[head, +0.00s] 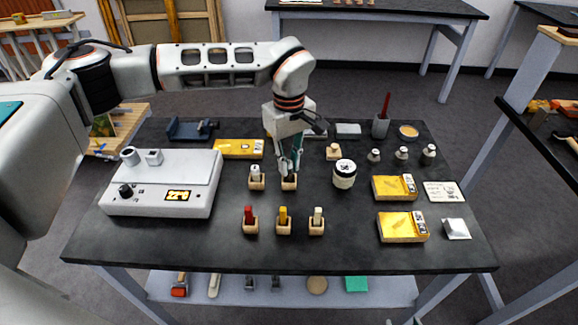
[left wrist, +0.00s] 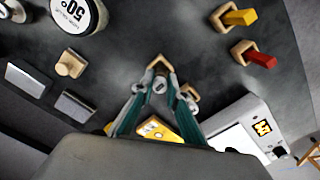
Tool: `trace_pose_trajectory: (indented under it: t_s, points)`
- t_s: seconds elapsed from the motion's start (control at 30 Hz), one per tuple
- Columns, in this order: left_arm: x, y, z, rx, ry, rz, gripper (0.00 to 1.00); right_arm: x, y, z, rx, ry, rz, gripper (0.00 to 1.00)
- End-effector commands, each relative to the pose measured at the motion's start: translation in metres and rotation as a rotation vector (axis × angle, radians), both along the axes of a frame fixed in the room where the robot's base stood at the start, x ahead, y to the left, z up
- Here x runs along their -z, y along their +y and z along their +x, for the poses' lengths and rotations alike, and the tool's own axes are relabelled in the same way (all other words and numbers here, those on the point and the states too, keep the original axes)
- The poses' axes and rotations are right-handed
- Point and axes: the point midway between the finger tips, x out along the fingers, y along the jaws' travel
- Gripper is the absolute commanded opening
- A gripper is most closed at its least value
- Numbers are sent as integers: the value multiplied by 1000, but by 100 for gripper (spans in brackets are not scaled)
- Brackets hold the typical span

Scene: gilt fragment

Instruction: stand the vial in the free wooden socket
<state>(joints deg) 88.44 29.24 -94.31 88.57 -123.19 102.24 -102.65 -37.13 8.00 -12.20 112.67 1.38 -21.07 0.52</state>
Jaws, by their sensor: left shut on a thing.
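My left gripper (head: 288,167) points down over the rear row of wooden sockets and is shut on the vial. The vial's pale round top (left wrist: 160,87) shows between the fingertips in the left wrist view; the fingers hide most of it. Right at the fingertips is a wooden socket (head: 289,183), also in the left wrist view (left wrist: 157,61). I cannot tell how far the vial is inside it. Left of it, another socket (head: 257,184) holds a grey-white piece (head: 256,171). Front-row sockets hold red (head: 249,214), yellow (head: 283,214) and cream (head: 318,214) pieces. My right gripper is not in view.
A white instrument (head: 165,180) stands at the left. A round jar (head: 344,174) is close right of the gripper, with a wooden knobbed block (head: 334,152) behind. Yellow boxes (head: 394,187) and small metal weights (head: 401,153) lie farther right. The front tabletop strip is clear.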

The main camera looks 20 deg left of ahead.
Motion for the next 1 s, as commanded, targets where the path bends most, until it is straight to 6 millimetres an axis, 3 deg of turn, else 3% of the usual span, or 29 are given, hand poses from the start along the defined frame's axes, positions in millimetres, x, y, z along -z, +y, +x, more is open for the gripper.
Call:
trace_pose_trajectory:
  t_s: [0.1, 0.47, 0.5, 0.57, 1.0]
  points:
    - [14, 0, 0, -1, 1, -1, 0, 1, 0, -1, 0, 3, -1, 40]
    - [18, 0, 0, 0, -1, 1, 0, 5, -1, -2, 0, 9, -2, 40]
    - [18, 0, 0, 0, -1, 1, 19, 5, -1, -2, 0, 8, -2, 40]
    - [18, 0, 0, 0, -1, 1, 31, 4, -1, -2, 0, 8, -2, 40]
    - [10, 0, 1, 0, -3, 0, 31, 1, -1, -1, 0, 3, -1, 40]
